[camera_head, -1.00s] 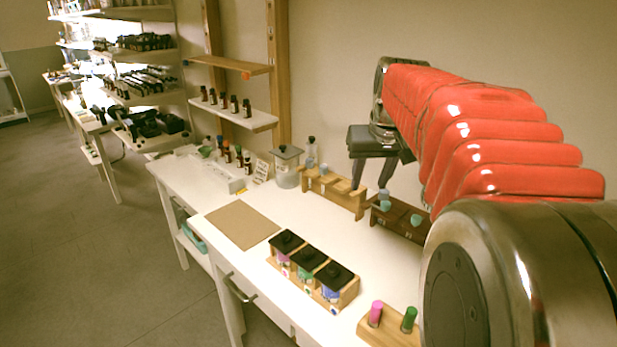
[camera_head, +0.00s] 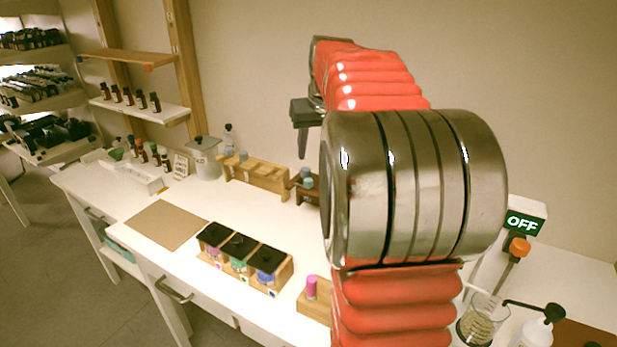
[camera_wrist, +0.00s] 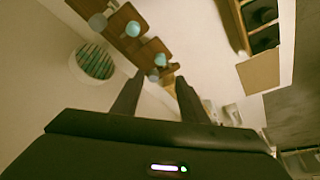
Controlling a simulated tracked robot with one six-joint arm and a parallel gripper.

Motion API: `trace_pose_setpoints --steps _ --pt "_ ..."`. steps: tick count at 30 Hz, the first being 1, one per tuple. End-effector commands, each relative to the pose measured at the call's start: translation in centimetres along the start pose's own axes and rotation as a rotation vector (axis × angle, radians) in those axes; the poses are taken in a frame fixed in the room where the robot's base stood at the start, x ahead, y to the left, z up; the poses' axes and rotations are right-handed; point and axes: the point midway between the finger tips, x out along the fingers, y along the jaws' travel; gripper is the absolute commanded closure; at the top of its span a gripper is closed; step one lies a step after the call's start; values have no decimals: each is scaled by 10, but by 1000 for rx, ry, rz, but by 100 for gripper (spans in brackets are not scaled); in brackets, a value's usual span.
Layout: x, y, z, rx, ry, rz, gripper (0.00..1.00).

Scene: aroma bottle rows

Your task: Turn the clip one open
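I cannot make out for certain which thing is the clip. A white box with a green sign reading OFF (camera_head: 524,222) stands at the right, by the wall. An orange piece (camera_head: 519,247) sits just below the sign on a grey stem. My gripper (camera_head: 303,143) hangs above the back of the table, left of the OFF box and well apart from it. In the wrist view the two dark fingers (camera_wrist: 157,92) are spread with a gap between them and hold nothing. The OFF box does not show in the wrist view.
Black-lidded jars in a wooden rack (camera_head: 288,271) stand at the table front, by a brown mat (camera_head: 160,222). A wooden rack (camera_head: 270,180) stands at the back. A glass beaker (camera_head: 483,318) is at the lower right. My arm hides part of the table.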

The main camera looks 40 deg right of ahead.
Motion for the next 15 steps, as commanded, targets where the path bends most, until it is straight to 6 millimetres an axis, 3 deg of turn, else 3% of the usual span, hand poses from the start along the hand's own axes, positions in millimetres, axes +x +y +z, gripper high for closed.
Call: trace_pose_setpoints --steps 15 --pt "80 -1 1 0 -4 -1 60"
